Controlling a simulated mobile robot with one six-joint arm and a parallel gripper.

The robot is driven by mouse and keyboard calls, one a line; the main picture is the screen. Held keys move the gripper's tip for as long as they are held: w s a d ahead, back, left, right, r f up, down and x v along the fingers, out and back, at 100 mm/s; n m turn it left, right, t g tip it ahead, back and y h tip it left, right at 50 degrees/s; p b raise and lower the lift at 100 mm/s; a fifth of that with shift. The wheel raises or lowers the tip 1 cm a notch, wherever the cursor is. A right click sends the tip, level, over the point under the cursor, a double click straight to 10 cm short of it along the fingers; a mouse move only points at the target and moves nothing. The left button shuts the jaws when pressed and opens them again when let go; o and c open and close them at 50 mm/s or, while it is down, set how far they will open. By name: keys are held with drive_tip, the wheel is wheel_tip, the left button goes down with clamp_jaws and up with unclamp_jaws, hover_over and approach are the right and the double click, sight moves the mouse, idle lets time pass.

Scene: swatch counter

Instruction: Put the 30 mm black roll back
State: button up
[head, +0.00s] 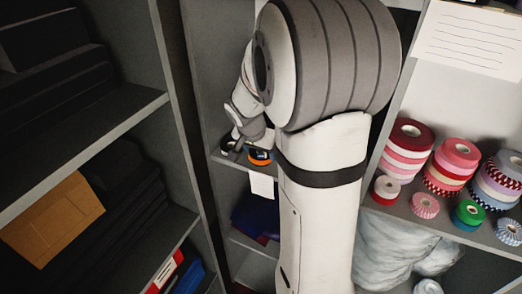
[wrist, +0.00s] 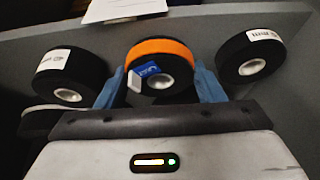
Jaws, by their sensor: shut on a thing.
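In the wrist view my gripper (wrist: 160,76) has its two blue fingers on either side of a black roll with an orange band (wrist: 161,47), shut on it. The roll has a light core and a blue and white label on its front. Its size cannot be read. In the head view the roll (head: 261,156) shows with its orange band at the shelf's front, and my arm hides most of that shelf. A black roll with a white label (wrist: 68,78) is to the left in the wrist view, and another labelled black roll (wrist: 248,58) is to the right, both apart from the fingers.
A further dark roll (wrist: 40,121) sits low at left in the wrist view. A white card (wrist: 125,9) is above. In the head view, pink, red and other coloured rolls (head: 460,152) crowd the right shelf. A grey upright panel (head: 180,100) stands left of my arm.

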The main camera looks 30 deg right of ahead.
drive_tip(key=o, duration=1)
drive_tip(key=shift+r+p, duration=0.1)
drive_tip(key=shift+p, duration=0.2)
drive_tip(key=shift+a+r, duration=0.1)
drive_tip(key=shift+r, duration=0.15)
drive_tip(key=v, duration=1.1)
drive_tip(key=s+a+f+n+y, duration=0.1)
drive_tip(key=s+a+n, duration=0.2)
drive_tip(key=s, duration=0.2)
drive_tip(key=s+a+f+n+y, duration=0.1)
drive_tip(key=s+a+n, duration=0.2)
drive_tip(key=s, duration=0.3)
drive_tip(key=s+a+f+n+y+b, duration=0.1)
drive_tip(key=s+a+n, duration=0.3)
drive_tip(key=s, duration=0.2)
drive_tip(key=shift+f+y, duration=0.3)
drive_tip(key=shift+f, duration=0.1)
